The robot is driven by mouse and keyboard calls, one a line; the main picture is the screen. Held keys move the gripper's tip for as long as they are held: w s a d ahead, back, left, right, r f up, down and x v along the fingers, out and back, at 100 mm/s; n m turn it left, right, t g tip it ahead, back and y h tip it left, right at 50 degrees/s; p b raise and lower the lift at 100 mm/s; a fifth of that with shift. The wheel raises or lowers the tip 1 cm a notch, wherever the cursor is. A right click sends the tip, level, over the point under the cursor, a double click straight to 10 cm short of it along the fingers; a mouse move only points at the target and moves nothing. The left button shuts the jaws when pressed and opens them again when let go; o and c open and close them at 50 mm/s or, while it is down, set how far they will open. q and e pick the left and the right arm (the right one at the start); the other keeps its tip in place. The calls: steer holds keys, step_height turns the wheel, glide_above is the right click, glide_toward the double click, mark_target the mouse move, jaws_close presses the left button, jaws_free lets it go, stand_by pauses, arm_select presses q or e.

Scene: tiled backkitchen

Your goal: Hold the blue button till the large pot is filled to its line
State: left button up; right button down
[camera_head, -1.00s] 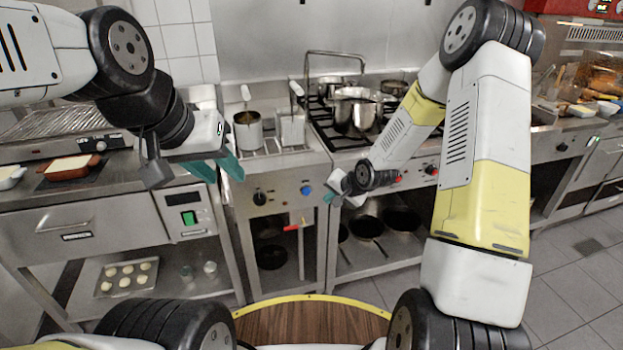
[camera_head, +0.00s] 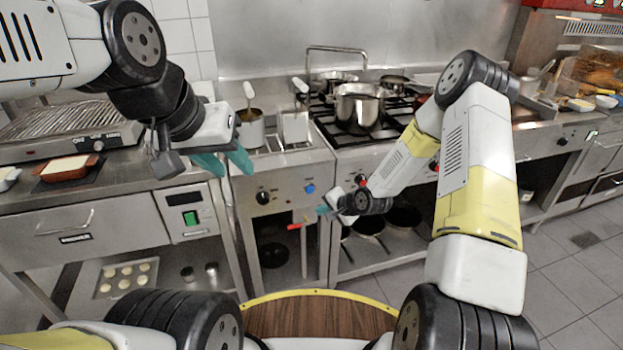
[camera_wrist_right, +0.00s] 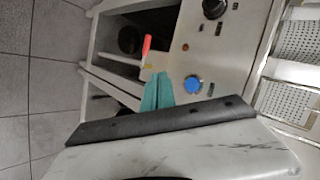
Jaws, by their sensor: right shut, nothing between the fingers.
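The blue button (camera_head: 310,188) is on the steel front panel, right of a black knob; it also shows in the right wrist view (camera_wrist_right: 193,84). My right gripper (camera_head: 321,210) is shut and empty, just below and in front of the button in the head view. In the right wrist view its teal fingertips (camera_wrist_right: 157,80) lie left of the button, apparently apart from it. The large steel pot (camera_head: 357,108) stands on the stove; its line and water level cannot be made out. My left gripper (camera_head: 224,164) is open and empty over the left counter.
A thin bent pipe (camera_head: 338,48) arches behind the pots. A red-handled lever (camera_head: 295,226) sits below the panel, near my right gripper. Fryer baskets (camera_head: 294,126) stand left of the stove. A green switch (camera_head: 190,217) is on the left counter's front.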

mark_target(309, 193)
steer(key=shift+w+a, duration=0.4)
steer(key=shift+w, duration=0.85)
steer(key=shift+w+a, duration=0.4)
steer(key=shift+w, duration=0.85)
steer(key=shift+w+a, duration=0.4)
steer(key=shift+w, duration=0.85)
steer(key=shift+w, duration=0.15)
steer(key=shift+w+a, duration=0.15)
steer(key=shift+w, duration=0.1)
steer(key=shift+w+a, duration=0.15)
steer(key=shift+w, duration=0.35)
stand_by(3.4)
